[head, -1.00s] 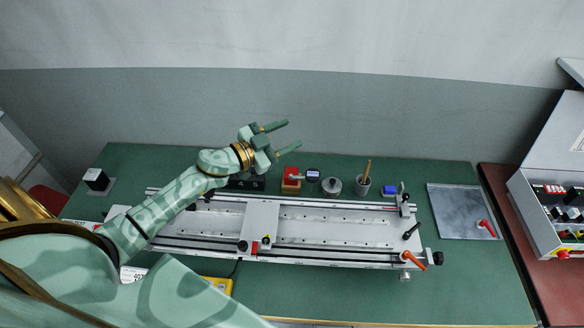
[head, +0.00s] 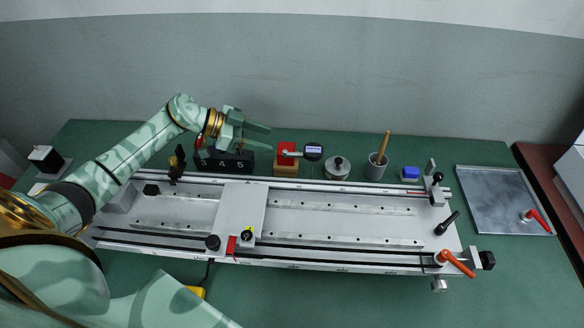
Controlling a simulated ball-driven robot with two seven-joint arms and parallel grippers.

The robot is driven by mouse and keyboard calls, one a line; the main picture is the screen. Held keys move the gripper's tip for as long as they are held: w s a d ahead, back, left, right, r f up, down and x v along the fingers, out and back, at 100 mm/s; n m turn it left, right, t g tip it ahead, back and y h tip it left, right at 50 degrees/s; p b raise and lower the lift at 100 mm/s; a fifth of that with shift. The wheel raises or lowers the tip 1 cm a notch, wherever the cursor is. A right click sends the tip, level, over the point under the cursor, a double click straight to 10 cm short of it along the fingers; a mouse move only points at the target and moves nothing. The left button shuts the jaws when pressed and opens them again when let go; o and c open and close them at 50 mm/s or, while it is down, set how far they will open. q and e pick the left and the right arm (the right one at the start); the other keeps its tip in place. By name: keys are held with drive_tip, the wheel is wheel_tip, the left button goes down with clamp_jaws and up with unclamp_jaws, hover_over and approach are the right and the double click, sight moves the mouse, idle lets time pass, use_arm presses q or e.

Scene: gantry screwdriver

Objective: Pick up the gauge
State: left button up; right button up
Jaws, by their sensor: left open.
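My left gripper (head: 268,140) is open and empty. Its two green fingers point right, toward the block and gauge, and in the picture they end short of the red block. How high the fingers are above the table I cannot tell. My right gripper is not in view.
A long metal rail fixture (head: 340,213) fills the middle of the table. A numbered black block (head: 226,161) sits behind it, under my gripper. A round metal weight (head: 338,168), a cup with a wooden handle (head: 376,166) and a blue block (head: 410,174) stand right of the gauge. A metal plate (head: 497,200) lies far right.

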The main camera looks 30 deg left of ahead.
sight(301, 155)
use_arm(q)
drive_tip(key=x, duration=0.2)
drive_tip(key=f+b+x, duration=0.1)
drive_tip(key=x, duration=0.2)
drive_tip(key=b+x, duration=0.1)
drive_tip(key=x, duration=0.1)
drive_tip(key=shift+s+a+f, duration=0.15)
drive_tip(key=shift+f, duration=0.1)
drive_tip(key=b+x, duration=0.1)
drive_tip(key=x, duration=0.1)
drive_tip(key=b+x, duration=0.2)
drive_tip(key=shift+f, duration=0.5)
drive_tip(key=shift+w+d+f, duration=0.15)
drive_tip(key=shift+w+d, duration=0.15)
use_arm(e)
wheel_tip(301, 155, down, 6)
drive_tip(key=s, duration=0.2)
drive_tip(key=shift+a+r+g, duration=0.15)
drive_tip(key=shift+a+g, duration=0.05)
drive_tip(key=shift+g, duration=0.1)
use_arm(q)
drive_tip(key=shift+r, duration=0.2)
clamp_jaws()
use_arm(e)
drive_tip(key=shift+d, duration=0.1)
